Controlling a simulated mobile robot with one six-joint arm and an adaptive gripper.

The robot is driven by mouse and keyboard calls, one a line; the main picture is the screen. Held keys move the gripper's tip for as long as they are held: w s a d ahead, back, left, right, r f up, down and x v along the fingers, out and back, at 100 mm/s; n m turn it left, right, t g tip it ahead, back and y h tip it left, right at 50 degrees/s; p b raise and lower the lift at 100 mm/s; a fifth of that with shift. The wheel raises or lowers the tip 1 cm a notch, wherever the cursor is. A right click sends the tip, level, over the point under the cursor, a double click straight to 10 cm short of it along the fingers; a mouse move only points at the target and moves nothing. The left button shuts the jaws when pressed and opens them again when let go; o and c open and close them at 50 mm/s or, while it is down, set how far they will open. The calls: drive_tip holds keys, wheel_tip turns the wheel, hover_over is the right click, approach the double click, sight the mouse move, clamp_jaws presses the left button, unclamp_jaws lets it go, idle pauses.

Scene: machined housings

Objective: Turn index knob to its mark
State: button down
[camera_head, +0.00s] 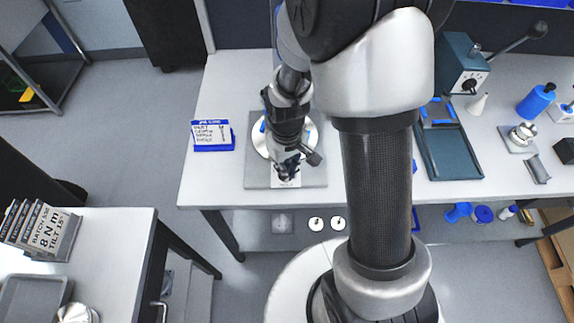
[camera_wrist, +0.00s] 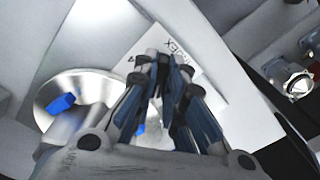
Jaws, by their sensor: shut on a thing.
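My gripper (camera_head: 287,170) is over the front part of a grey plate (camera_head: 258,175) on the white table. In the wrist view its fingers (camera_wrist: 166,62) are close together, shut at the index knob, which they mostly hide. A white label (camera_wrist: 192,60) with the word INDEX lies just beyond the fingertips. A round silver disc (camera_wrist: 45,92) with blue pieces (camera_wrist: 61,103) sits on the plate beside the gripper; my arm partly covers the disc (camera_head: 259,141) in the head view. The knob's angle against its mark cannot be made out.
A blue-framed sign (camera_head: 213,136) stands left of the plate. To the right are a blue tray (camera_head: 450,150), a blue bottle (camera_head: 536,101), a small silver part on a plate (camera_head: 523,133) and a dark machine (camera_head: 462,65). A second table stands at lower left.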

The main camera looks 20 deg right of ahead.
drive_tip(key=m+p, duration=0.1)
drive_tip(key=m, duration=0.4)
drive_tip(key=shift+a+m, duration=0.15)
drive_tip(key=shift+m, duration=0.15)
drive_tip(key=m, duration=0.4)
drive_tip(key=shift+w+m+p, duration=0.1)
drive_tip(key=shift+m+p, duration=0.2)
drive_tip(key=shift+m, duration=0.4)
drive_tip(key=c, duration=1.9)
unclamp_jaws()
drive_tip(key=shift+c, duration=0.2)
drive_tip(key=shift+r, duration=0.1)
wheel_tip(320, 180, up, 12)
